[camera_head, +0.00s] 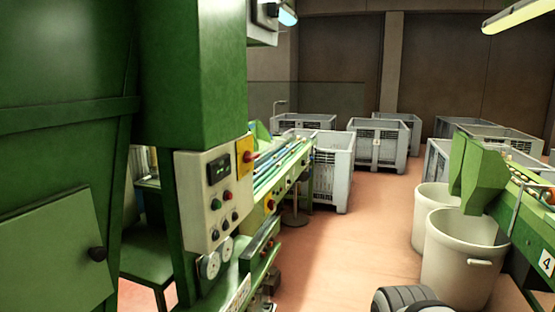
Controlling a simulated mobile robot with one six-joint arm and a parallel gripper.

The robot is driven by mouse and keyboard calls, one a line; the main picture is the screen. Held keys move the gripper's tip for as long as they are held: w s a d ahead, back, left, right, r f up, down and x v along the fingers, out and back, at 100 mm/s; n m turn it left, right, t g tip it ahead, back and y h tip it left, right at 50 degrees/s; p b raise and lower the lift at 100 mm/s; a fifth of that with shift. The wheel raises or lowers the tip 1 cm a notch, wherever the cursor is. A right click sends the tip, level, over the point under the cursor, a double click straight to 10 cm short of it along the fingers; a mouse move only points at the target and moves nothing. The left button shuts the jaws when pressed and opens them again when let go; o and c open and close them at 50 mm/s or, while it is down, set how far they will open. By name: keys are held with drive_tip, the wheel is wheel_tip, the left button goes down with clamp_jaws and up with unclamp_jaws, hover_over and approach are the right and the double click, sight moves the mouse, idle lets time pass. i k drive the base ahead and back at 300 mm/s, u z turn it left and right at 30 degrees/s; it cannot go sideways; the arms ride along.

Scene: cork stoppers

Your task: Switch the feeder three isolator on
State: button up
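A red rotary knob on a yellow plate (244,157), which looks like an isolator, is on the upper right edge of a pale control panel (205,199) on the green machine at left. A second yellow plate with a red knob (271,202) is farther along that machine, lower down. I cannot read a feeder number beside either one, and their switch positions are too small to tell. So I cannot tell which belongs to feeder three.
A green door with a black knob (97,254) stands close at left. Pale bins (464,270) stand at right beside a green conveyor marked 4 (546,263). Grey crates (376,146) stand at the back. The reddish floor (345,235) between the machines is clear.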

sight(249, 157)
drive_tip(key=u, duration=0.15)
drive_tip(key=i, duration=0.85)
drive_tip(key=z, duration=0.1)
